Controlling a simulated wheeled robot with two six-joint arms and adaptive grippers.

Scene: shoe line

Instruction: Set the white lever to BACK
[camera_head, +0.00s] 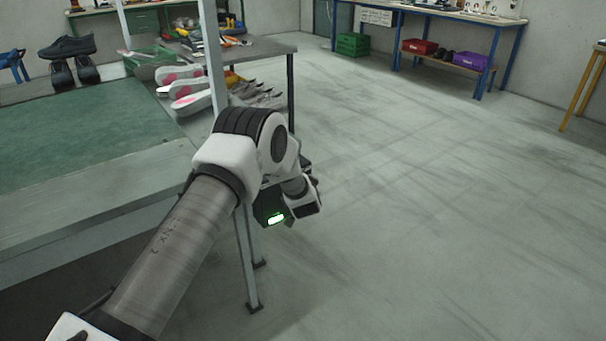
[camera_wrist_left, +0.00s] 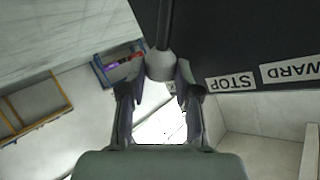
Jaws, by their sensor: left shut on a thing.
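The lever's pale knob (camera_wrist_left: 160,67) is between the fingertips of my left gripper (camera_wrist_left: 158,80) in the left wrist view. A dark rod runs from the knob to the top edge, in front of a dark panel (camera_wrist_left: 230,35). The fingers are closed on the knob from both sides. Upside-down labels, STOP (camera_wrist_left: 231,83) and a cut-off one ending in WARD (camera_wrist_left: 293,69), lie to the right of the knob. No BACK label shows. In the head view my left arm covers the lever, and its fingers are hidden. My right gripper is not in view.
A green-topped bench (camera_head: 90,130) with dark shoes (camera_head: 68,46) stands at the left. Shoe soles (camera_head: 190,102) lie behind my arm. Blue-legged tables (camera_head: 460,18) with crates stand at the back. The floor (camera_head: 430,200) to the right is clear.

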